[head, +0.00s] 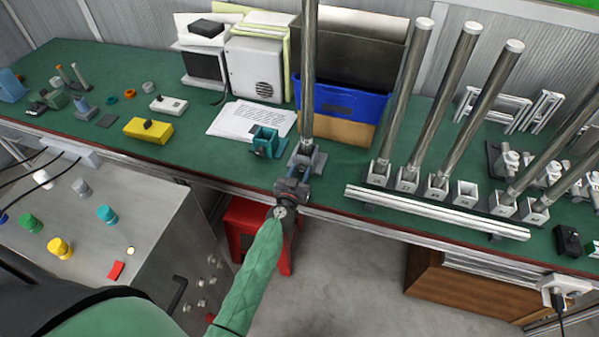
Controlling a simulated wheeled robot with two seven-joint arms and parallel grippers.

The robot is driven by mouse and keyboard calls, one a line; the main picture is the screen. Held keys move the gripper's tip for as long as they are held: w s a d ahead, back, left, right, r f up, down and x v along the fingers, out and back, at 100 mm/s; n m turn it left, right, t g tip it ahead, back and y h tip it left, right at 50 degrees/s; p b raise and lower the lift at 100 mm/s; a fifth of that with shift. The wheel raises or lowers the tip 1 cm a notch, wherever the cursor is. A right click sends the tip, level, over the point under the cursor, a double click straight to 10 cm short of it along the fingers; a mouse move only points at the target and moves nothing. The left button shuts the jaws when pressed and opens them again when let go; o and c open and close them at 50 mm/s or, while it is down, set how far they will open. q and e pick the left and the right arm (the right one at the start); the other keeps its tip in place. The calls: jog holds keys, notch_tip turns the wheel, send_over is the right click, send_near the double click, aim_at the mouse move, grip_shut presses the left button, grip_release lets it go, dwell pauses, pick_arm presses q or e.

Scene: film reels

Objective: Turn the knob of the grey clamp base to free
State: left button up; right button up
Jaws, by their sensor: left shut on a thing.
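The grey clamp base (317,159) stands near the front edge of the green bench, with a tall metal rod (308,75) upright in it. My left gripper (297,174) reaches the front of this base from below, on my green-sleeved arm. It is shut at the front of the base, where the knob sits. The knob is mostly hidden by the fingers, so I cannot tell its setting. My right gripper is not in view.
A teal clamp (265,142) stands just left of the base. To the right, several rods stand in grey holders behind a silver rail (435,212). A blue bin (345,105) is behind. A red stool (243,222) is below the bench edge.

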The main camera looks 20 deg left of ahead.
pick_arm(q)
jog(key=shift+n, duration=2.3)
jog(key=shift+p, duration=0.3)
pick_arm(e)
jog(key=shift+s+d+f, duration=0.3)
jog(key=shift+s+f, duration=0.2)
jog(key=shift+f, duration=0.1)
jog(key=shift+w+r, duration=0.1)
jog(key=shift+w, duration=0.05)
pick_arm(q)
jog(key=o, duration=1)
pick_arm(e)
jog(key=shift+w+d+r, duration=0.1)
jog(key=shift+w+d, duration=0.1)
